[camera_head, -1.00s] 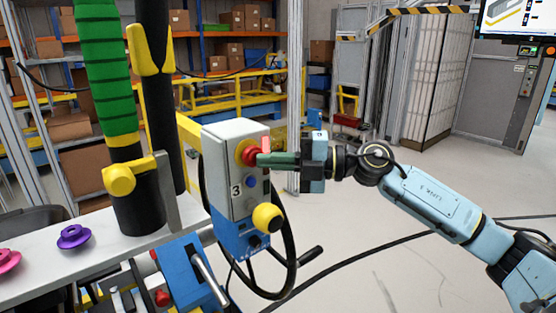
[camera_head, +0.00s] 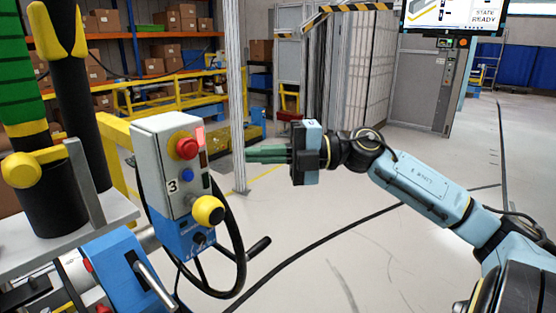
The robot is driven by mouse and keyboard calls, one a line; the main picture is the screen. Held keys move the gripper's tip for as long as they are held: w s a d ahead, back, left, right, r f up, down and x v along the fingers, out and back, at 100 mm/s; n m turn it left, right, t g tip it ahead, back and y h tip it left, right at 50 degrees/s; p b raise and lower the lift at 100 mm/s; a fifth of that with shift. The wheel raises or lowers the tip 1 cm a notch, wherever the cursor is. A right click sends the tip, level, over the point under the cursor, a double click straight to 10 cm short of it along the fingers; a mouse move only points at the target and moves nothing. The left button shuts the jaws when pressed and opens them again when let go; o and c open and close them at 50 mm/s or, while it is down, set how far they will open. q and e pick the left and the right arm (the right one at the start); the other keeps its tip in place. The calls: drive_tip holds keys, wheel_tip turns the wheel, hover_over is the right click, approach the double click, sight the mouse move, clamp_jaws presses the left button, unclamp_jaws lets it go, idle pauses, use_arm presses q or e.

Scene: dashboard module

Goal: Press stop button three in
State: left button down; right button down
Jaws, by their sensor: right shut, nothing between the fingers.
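The red stop button (camera_head: 187,147) sits in a yellow ring near the top of a grey and blue control box (camera_head: 158,145) marked 3, left of centre. The button faces me and nothing covers it. How deep it sits is hard to tell. My right gripper (camera_head: 250,155) comes in from the right with its dark green fingers closed and empty, pointing left. Its tips are to the right of the box, apart from the button. My left gripper is not in view.
A blue button (camera_head: 187,175) and a yellow knob (camera_head: 208,210) are below the stop button. A black cable (camera_head: 240,240) loops beside the box. A light pinkish-red indicator (camera_head: 200,136) shows on its edge. A silver post (camera_head: 236,100) stands behind. Floor to the right is open.

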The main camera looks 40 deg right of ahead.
drive_tip(key=v, duration=0.3)
drive_tip(key=shift+w+f, duration=0.1)
idle(0.6)
